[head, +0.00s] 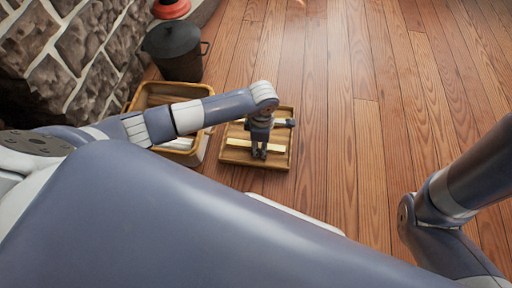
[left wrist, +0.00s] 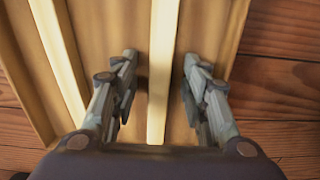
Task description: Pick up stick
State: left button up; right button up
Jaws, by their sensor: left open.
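A wooden tray (head: 284,163) lies on the floor near the middle of the head view. A pale stick (head: 238,143) lies in it, partly hidden behind my left gripper (head: 259,155). The gripper points down over the tray and is open. In the left wrist view, the stick (left wrist: 163,60) runs between the two separated fingers of the gripper (left wrist: 157,85), with gaps on both sides. The tray (left wrist: 215,35) fills most of that view. Another pale strip (left wrist: 62,62) runs along the left; I cannot tell whether it is a stick or a tray ridge. My right gripper is out of view.
A wooden crate (head: 153,88) stands left of the tray, partly hidden under my left arm. A dark pot (head: 176,52) and a red object (head: 172,9) stand behind it, near a stone wall (head: 80,45). The plank floor (head: 340,120) to the right is clear.

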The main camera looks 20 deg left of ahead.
pick_arm(q)
jog(key=shift+r, duration=0.1)
grip_shut()
